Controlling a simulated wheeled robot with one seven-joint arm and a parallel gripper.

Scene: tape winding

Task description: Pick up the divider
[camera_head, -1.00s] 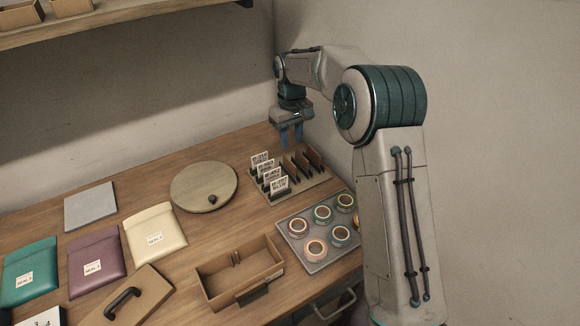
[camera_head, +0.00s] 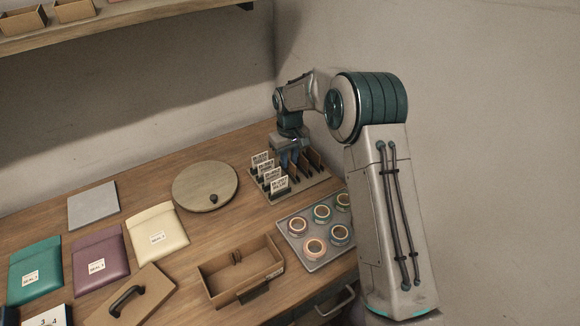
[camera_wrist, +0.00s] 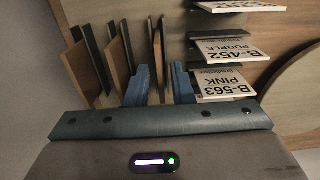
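A wooden rack (camera_head: 297,190) stands near the wall at the table's right. Thin brown dividers (camera_head: 313,158) stand upright in its right half, and white labelled cards (camera_head: 277,184) stand in its left half. My gripper (camera_head: 291,158) is lowered over the rack. In the wrist view, my gripper (camera_wrist: 160,88) is open, with its two blue fingers on either side of one thin brown divider (camera_wrist: 158,45). A gap shows beside the divider, so it does not look clamped. Other dividers (camera_wrist: 82,68) stand to its left, and cards marked PINK (camera_wrist: 222,82) and PURPLE (camera_wrist: 230,48) to its right.
A grey tray of tape rolls (camera_head: 311,262) is in front of the rack. A round wooden board (camera_head: 203,178) and an open brown box (camera_head: 210,278) are to the left. Folders (camera_head: 158,234) and a lid with a black handle (camera_head: 140,306) lie further left.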

